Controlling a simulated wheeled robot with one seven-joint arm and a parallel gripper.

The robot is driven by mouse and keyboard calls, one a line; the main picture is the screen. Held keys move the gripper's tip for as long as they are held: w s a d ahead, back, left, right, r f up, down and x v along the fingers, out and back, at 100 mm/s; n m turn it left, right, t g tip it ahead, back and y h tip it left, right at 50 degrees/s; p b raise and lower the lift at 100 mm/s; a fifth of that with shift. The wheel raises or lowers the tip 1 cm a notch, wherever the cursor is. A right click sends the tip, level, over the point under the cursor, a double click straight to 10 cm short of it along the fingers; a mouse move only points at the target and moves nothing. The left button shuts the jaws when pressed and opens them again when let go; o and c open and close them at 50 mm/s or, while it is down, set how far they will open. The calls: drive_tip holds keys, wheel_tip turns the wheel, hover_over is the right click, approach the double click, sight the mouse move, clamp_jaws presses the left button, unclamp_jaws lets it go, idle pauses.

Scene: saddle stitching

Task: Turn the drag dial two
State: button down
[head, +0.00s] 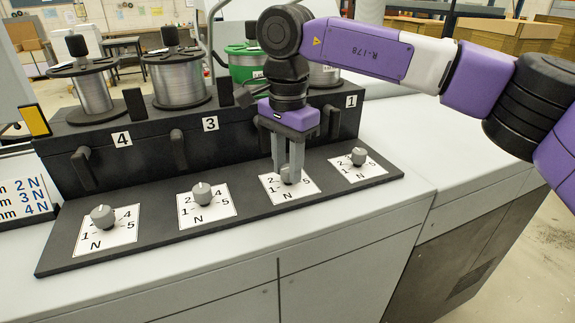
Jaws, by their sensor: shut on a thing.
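Dial two (287,175) is a small grey knob on a white number card (307,189), the third card from the left on the black panel (243,218). My gripper (290,170) points straight down over it, its fingers shut around the knob. The fingers cover most of the knob, so its pointer setting cannot be read. The stand's number label behind my gripper is hidden; the labels 4 (121,139), 3 (210,124) and 1 (351,101) show.
Other grey dials stand on the panel: far left (102,217), second from left (201,193) and far right (358,157). Wire spools (177,82) stand on the black stand behind. A sign (24,198) is at the left edge. The light cabinet top in front is clear.

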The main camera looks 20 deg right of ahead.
sight(287, 168)
drive_tip(key=m, duration=0.4)
drive_tip(key=shift+w+m+b, duration=0.1)
drive_tip(key=shift+m+b, duration=0.2)
drive_tip(key=shift+b, duration=0.05)
drive_tip(key=shift+m, duration=2.2)
drive_tip(key=c, duration=1.1)
unclamp_jaws()
drive_tip(key=shift+o, duration=0.2)
drive_tip(key=shift+b, duration=0.3)
drive_tip(key=shift+r+b, duration=0.55)
drive_tip(key=shift+r, duration=3.4)
